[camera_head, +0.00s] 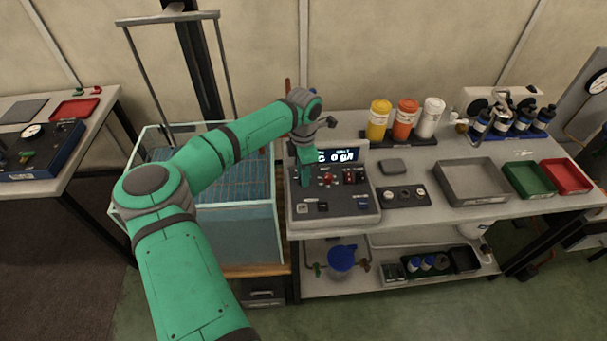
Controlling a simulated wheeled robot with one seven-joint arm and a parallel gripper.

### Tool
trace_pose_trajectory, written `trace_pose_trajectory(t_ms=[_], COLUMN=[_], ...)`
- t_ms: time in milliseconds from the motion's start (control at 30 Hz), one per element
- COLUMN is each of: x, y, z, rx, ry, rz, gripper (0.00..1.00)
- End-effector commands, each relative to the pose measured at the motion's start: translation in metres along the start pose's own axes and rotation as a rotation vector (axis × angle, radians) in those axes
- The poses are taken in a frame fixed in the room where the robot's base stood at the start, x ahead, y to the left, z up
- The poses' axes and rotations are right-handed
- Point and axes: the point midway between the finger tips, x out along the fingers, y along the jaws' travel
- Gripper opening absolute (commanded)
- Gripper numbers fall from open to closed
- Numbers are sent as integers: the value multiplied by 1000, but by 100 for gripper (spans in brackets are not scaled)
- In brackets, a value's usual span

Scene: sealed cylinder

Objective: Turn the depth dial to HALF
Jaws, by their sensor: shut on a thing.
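The grey control console (340,208) stands at the left end of the long bench, beside the water tank. It carries a lit display (340,155), red knobs (327,179) and several small switches. My gripper (305,181) points down onto the left part of its sloped panel and is shut on a small control there. My fingers hide that control, and it appears to be a dial. The panel labels, including any HALF mark, are too small to read, so I cannot tell the dial's setting.
A clear tank (240,235) with a blue rack stands left of the console. To the right are a small dark panel (403,196), yellow, orange and white jars (406,118), a grey tray (474,183), a green tray (529,180) and a red tray (567,177).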

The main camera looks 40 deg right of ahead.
Motion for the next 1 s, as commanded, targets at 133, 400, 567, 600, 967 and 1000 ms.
trace_pose_trajectory(t_ms=[133,400,567,600,967,1000], x=[-1,-1,-2,-2,-1,-1], y=[2,2,2,2,2,2], z=[0,0,0,0,0,0], rx=[-137,-390,-524,-554,-741,-751], ry=[0,-1,-2,-2,-2,-2], rz=[4,3,4,3,2,2], gripper=[0,0,0,0,0,0])
